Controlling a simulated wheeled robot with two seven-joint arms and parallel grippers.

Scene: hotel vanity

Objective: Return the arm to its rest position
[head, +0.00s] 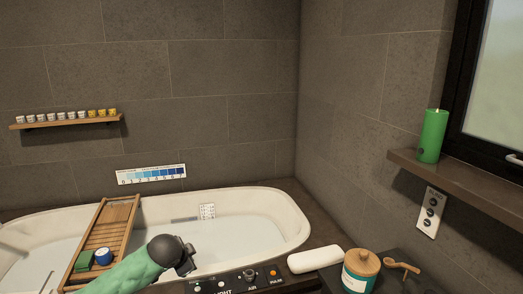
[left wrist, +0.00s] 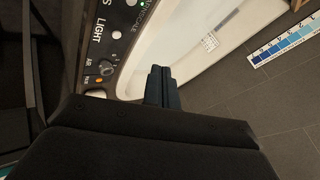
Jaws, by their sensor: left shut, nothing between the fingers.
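My left arm (head: 130,272), with a green sleeve and a dark wrist, reaches in from the bottom of the head view over the near side of the bathtub (head: 285,212). Its gripper (head: 188,266) is near the tub's near rim, beside the control panel. In the left wrist view the two dark fingers (left wrist: 162,86) lie together, shut and empty, in front of the tub edge. My right gripper is in neither view.
A wooden bath tray (head: 112,222) with a green and a blue item spans the tub. The control panel (head: 235,283), a white rolled item (head: 314,260) and a lidded jar (head: 360,272) are at the front. A green candle (head: 432,136) stands on the right ledge.

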